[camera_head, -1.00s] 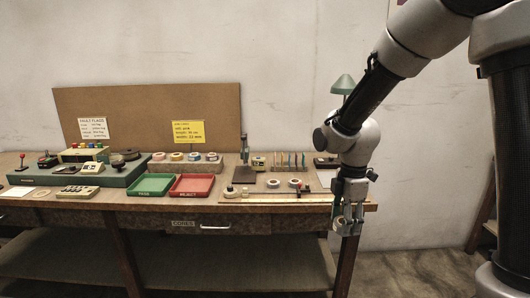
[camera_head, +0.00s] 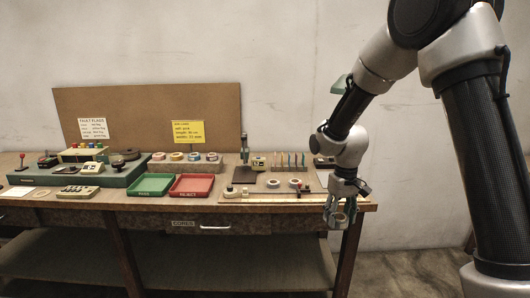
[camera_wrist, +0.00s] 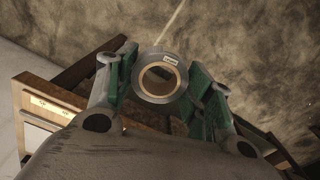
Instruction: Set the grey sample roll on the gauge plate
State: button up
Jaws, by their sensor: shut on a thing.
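My gripper (camera_wrist: 160,82) is shut on a grey roll (camera_wrist: 150,60) with a tan inner core and a small white label. The roll sits between the green finger pads in the wrist view, its open hole facing the camera. In the head view my gripper (camera_head: 341,212) hangs in front of the bench's right end, and the roll is too small to make out clearly. A dark plate (camera_head: 242,176) under an upright gauge stand (camera_head: 244,150) lies left of my gripper, farther back on the bench. I cannot tell for sure that it is the gauge plate.
Bare floor lies to the right.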

aim_at(347, 224)
jog(key=d+f+m, duration=0.1)
jog(key=w+d+f+m, duration=0.1)
jog(key=f, duration=0.1)
jog(key=d+f, duration=0.1)
jog(key=shift+w+d+f+m, duration=0.25)
jog(key=shift+w+f+m, duration=0.05)
jog(key=shift+m, duration=0.4)
jog(key=d+f, duration=0.3)
jog(key=shift+s+d+f, duration=0.15)
jog(key=shift+s, duration=0.2)
